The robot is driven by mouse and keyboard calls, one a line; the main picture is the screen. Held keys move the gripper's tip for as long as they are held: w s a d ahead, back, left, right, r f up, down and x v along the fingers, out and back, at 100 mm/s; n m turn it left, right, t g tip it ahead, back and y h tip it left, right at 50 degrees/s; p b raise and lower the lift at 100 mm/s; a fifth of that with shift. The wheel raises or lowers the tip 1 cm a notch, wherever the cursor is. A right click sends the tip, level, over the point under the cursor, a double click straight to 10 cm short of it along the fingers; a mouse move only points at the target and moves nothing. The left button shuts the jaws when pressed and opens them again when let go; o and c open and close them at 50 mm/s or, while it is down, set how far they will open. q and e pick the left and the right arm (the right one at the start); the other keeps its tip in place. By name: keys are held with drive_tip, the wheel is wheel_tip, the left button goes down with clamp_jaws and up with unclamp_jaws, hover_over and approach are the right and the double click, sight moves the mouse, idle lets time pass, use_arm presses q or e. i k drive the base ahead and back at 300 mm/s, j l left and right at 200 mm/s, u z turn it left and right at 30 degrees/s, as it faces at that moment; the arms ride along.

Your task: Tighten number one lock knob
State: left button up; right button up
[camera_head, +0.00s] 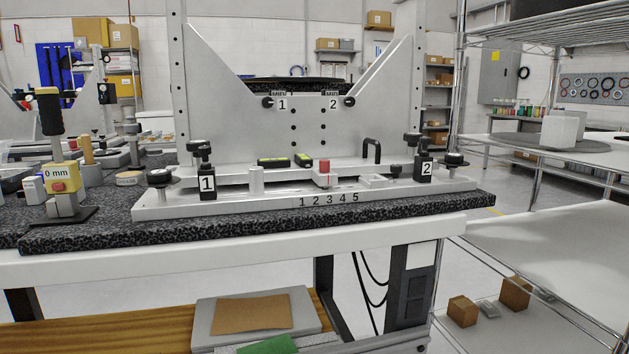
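The grey metal mirror fixture (232,135) stands on a speckled black slab. A white label "1" is on a black block (207,189) at the fixture's left end, with black knobs (200,149) above it. A separate round black knob (160,178) sits to its left. A second "1" is on the upright plate, beside a small black knob (267,102). Matching "2" labels mark a black block (425,168) at right and a small black knob (350,101) on the plate. How tight any knob is cannot be told. Neither gripper is in view.
A gauge stand (60,180) reading "0 mm" stands left of the fixture on the slab (260,231). A red button-like part (324,166) and a black handle (372,150) are on the fixture.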

sight(159, 179)
drive_tip(key=l+u, duration=0.35)
drive_tip(key=l, duration=0.35)
drive_tip(key=l+u, duration=0.3)
drive_tip(key=l, duration=0.4)
drive_tip(key=l+u, duration=0.35)
drive_tip(key=l, duration=0.3)
drive_tip(key=k, duration=0.05)
